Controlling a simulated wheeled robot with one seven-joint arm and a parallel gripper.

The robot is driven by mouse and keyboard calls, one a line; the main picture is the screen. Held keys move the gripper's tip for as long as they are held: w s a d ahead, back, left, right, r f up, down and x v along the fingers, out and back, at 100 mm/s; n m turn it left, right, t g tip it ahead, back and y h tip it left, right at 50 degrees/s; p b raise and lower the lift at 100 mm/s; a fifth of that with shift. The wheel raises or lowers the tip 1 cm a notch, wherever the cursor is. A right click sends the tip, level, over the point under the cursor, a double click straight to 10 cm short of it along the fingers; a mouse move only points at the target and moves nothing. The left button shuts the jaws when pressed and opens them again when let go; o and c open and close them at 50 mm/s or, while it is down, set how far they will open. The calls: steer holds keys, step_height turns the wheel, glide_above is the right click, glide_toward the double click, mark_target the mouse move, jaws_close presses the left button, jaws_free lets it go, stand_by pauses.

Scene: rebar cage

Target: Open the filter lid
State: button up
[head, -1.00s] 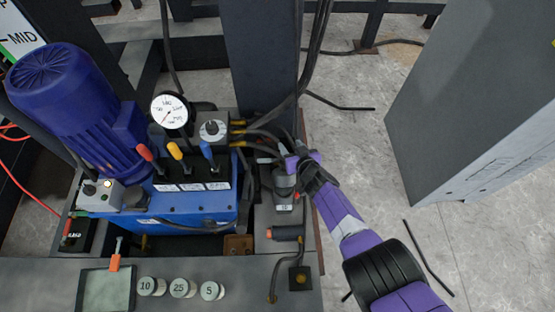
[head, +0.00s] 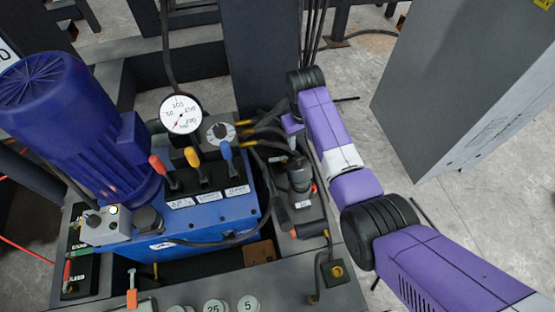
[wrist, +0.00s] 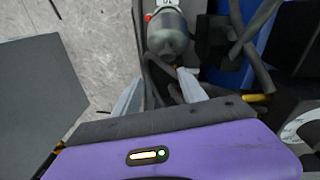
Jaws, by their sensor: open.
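The filter is a dark grey upright cylinder with a rounded lid (head: 300,175), standing on a grey block right of the blue hydraulic unit in the head view. In the wrist view the filter lid (wrist: 168,38) is at the top centre, just beyond the fingertips. My gripper (wrist: 160,76) is open, with its two pale fingers apart and nothing between them. It points toward the filter and does not visibly touch it. In the head view my purple wrist is behind the filter, and the fingers cannot be made out.
A blue power unit (head: 205,220) with a motor (head: 75,120), a pressure gauge (head: 181,115) and coloured levers stands on the left. Black hoses (head: 262,130) run close behind the filter. A dark post (head: 258,60) rises behind. A grey cabinet (head: 445,90) stands right, with floor between.

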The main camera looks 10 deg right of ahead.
mark_target(299, 157)
steer(key=shift+s+a+r+n+g, duration=0.3)
steer(key=shift+s+a+r+g, duration=0.15)
steer(key=shift+s, duration=0.25)
steer(key=shift+s+a+f, duration=0.1)
steer(key=shift+a+f, duration=0.05)
steer(key=shift+f+b, duration=1.2)
steer(key=shift+f, duration=2.4)
jaws_close()
steer(key=shift+d, duration=0.2)
